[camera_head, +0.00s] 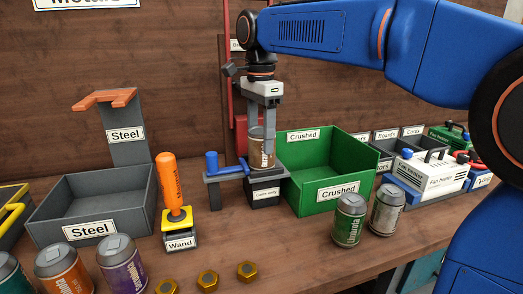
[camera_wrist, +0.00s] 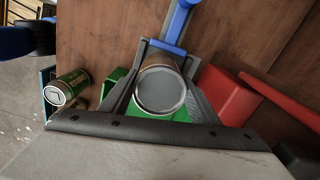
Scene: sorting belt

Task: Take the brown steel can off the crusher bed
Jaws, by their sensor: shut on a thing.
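The brown steel can (camera_head: 261,150) is upright at the crusher bed (camera_head: 266,178), between the fingers of my gripper (camera_head: 262,132). My gripper points down and is shut on the can. In the wrist view the can's round grey top (camera_wrist: 161,91) fills the space between the two fingers (camera_wrist: 160,95). I cannot tell whether the can's base touches the bed or is just above it. The bed carries a small "Cans only" label and a blue handle (camera_head: 211,163) to its left.
The grey "Steel" bin (camera_head: 92,232) and orange wand (camera_head: 170,185) are left. More cans and several brass nuts lie in front.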

